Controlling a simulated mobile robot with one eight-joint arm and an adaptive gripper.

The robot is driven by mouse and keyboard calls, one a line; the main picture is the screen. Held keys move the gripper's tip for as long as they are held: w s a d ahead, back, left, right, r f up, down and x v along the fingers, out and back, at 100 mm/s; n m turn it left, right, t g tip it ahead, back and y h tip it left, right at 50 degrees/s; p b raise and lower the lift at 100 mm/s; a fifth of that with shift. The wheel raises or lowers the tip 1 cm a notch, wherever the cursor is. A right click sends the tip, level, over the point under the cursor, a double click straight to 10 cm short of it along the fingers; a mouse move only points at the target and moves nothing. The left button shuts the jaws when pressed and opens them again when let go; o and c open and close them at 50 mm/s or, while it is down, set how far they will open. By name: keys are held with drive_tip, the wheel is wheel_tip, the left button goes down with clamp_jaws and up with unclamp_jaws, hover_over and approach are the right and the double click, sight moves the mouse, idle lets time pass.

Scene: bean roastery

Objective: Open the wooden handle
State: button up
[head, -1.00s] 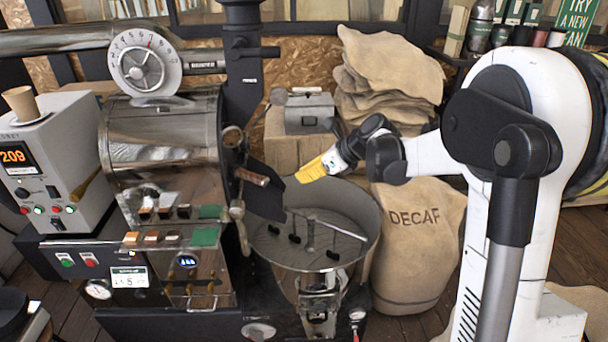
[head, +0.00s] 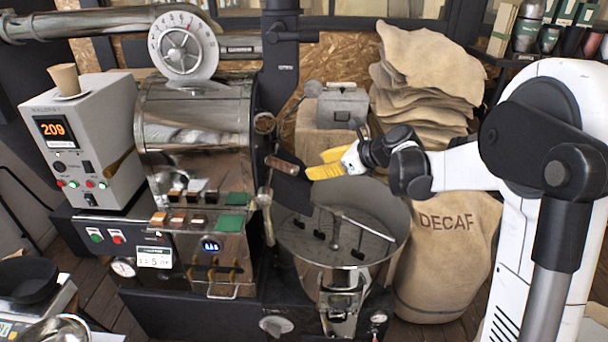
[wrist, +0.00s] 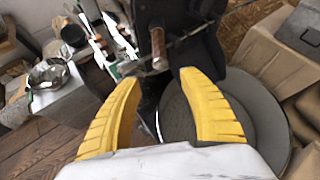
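The wooden handle (head: 281,165) is a short reddish-brown grip on the front of the steel roaster, by its dark chute above the round cooling tray (head: 402,222). In the wrist view the handle (wrist: 158,48) shows ahead of my fingers, roughly centred between them, as a brown upright bar. My gripper (head: 314,164) has yellow fingers, spread apart and empty. It is just right of the handle in the head view, with a small visible gap. In the wrist view my gripper (wrist: 160,79) also shows nothing between its fingertips.
The steel roaster drum (head: 195,120) and a grey control box (head: 85,140) stand to the left. A DECAF sack (head: 445,265) stands right of the cooling tray, with folded sacks (head: 425,85) behind. A grey metal box (head: 342,105) sits behind my gripper.

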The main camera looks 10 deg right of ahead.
sight(283, 166)
drive_tip(key=w+a+f+b, duration=0.2)
drive_tip(key=w+a, duration=0.1)
drive_tip(key=w+a+f+t+b, duration=0.1)
drive_tip(key=w+a+f+b, duration=0.1)
drive_tip(key=w+a, duration=0.1)
drive_tip(key=w+a+f+t+b, duration=0.1)
drive_tip(key=w+a+b, duration=0.1)
drive_tip(key=w+a, duration=0.1)
drive_tip(key=shift+w+a+f+n+y, duration=0.25)
drive_tip(key=shift+w+f+n+y, duration=0.15)
drive_tip(key=shift+w, duration=0.1)
clamp_jaws()
drive_tip(key=shift+s+d, duration=0.1)
